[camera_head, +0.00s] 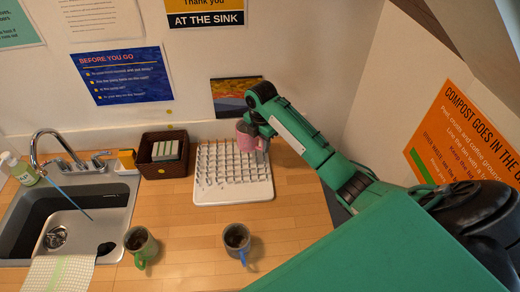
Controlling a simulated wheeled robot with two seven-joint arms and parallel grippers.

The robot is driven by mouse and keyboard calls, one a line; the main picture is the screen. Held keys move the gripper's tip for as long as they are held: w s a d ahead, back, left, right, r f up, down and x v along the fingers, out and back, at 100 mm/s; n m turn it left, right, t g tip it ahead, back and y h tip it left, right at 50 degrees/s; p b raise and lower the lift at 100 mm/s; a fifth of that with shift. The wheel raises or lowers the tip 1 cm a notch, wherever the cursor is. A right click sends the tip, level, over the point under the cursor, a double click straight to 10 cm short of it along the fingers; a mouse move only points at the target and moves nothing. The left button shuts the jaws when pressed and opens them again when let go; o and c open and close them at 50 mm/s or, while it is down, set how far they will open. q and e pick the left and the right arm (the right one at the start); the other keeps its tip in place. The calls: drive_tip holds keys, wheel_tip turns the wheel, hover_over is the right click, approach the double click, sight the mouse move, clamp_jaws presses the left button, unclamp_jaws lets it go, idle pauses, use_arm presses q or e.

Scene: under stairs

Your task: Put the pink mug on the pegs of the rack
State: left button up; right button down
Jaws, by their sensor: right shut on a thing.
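The pink mug (246,136) is at the back right part of the white peg rack (233,191), at the level of the peg tops or above them. I cannot tell whether it touches the pegs. The rack stands on the wooden counter, with rows of short upright pegs. My right gripper (256,129) reaches in from the right and is shut on the pink mug, on its right side. The gripper's fingers are mostly hidden by the arm and the mug. My left gripper is not in view.
A dark basket (163,155) stands left of the rack. The sink (100,212) lies at the left. The wall is close behind.

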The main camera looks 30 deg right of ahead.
wheel_tip(320, 180, down, 5)
drive_tip(key=shift+r+p, duration=0.15)
drive_tip(key=shift+p, duration=0.65)
drive_tip(key=shift+f, duration=0.25)
drive_tip(key=shift+f, duration=0.15)
drive_tip(key=c, duration=0.8)
unclamp_jaws()
